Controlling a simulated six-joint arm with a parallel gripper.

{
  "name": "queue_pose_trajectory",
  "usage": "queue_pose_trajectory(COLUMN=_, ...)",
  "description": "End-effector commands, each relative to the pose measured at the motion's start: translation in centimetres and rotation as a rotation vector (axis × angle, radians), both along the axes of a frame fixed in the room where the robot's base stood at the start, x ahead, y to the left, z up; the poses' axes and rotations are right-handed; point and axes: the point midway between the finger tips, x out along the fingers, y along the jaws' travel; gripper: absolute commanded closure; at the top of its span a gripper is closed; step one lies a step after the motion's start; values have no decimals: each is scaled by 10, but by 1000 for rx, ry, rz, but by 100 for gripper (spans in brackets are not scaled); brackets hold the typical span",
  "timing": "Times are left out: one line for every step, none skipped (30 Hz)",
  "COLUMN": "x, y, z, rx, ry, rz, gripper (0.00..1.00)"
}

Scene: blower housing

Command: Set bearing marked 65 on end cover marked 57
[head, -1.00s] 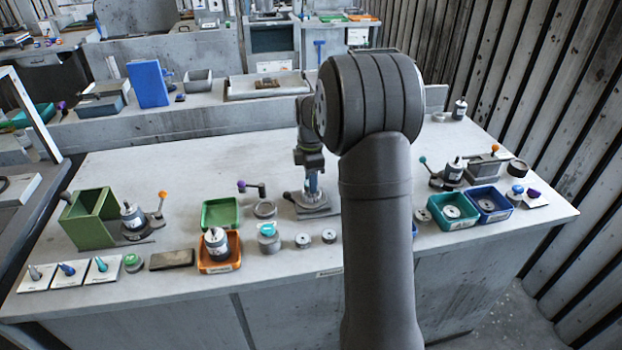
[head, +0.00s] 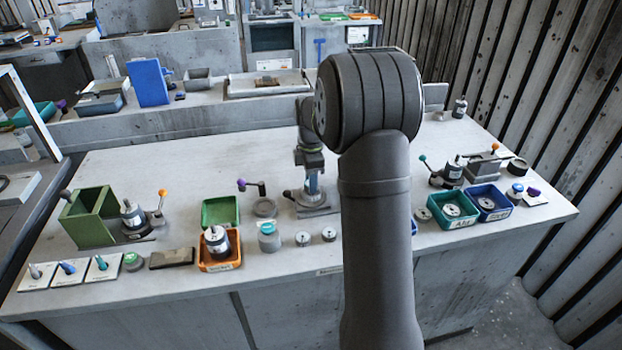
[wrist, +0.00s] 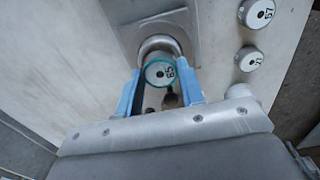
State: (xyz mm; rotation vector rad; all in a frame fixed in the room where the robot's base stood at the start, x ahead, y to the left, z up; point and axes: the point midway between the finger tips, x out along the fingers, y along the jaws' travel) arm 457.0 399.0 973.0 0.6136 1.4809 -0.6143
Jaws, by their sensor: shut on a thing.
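The bearing marked 65 (wrist: 158,73), a pale disc with a teal ring, lies between the two blue fingers of my gripper (wrist: 162,88) in the wrist view. The fingers are shut on it. It is at a grey fixture (wrist: 160,45); whether it still touches the fixture I cannot tell. In the head view my gripper (head: 312,187) is low over this fixture (head: 316,211), and the bearing cannot be made out there. The end cover marked 57 (wrist: 257,13), a round grey piece with a dark centre hole, is at the upper right of the wrist view, apart from my gripper.
A similar round piece (wrist: 251,59), its mark hard to read, sits beside the end cover. A teal-topped jar (head: 268,238), an orange tray (head: 219,265) and a green tray (head: 220,212) stand left of the fixture. Teal (head: 453,225) and blue (head: 489,216) trays stand at right.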

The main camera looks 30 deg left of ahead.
Motion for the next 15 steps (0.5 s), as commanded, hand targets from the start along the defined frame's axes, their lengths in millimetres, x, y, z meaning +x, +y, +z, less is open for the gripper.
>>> queue_pose_trajectory(x=0, y=0, z=0, rx=0, ry=0, rz=0, gripper=92)
queue_pose_trajectory(x=0, y=0, z=0, rx=0, ry=0, rz=0, gripper=92)
queue_pose_trajectory(x=0, y=0, z=0, rx=0, ry=0, rz=0, gripper=92)
queue_pose_trajectory(x=0, y=0, z=0, rx=0, ry=0, rz=0, gripper=92)
queue_pose_trajectory(x=0, y=0, z=0, rx=0, ry=0, rz=0, gripper=92)
queue_pose_trajectory(x=0, y=0, z=0, rx=0, ry=0, rz=0, gripper=92)
queue_pose_trajectory(x=0, y=0, z=-1, rx=0, ry=0, rz=0, gripper=92)
queue_pose_trajectory(x=0, y=0, z=-1, rx=0, ry=0, rz=0, gripper=92)
queue_pose_trajectory(x=0, y=0, z=-2, rx=0, ry=0, rz=0, gripper=92)
queue_pose_trajectory(x=0, y=0, z=-2, rx=0, ry=0, rz=0, gripper=92)
queue_pose_trajectory(x=0, y=0, z=-3, rx=0, ry=0, rz=0, gripper=92)
queue_pose_trajectory(x=0, y=0, z=-4, rx=-1, ry=1, rz=0, gripper=92)
queue_pose_trajectory(x=0, y=0, z=-5, rx=-1, ry=1, rz=0, gripper=92)
queue_pose_trajectory(x=0, y=0, z=-5, rx=-1, ry=1, rz=0, gripper=92)
queue_pose_trajectory(x=0, y=0, z=-6, rx=-1, ry=1, rz=0, gripper=92)
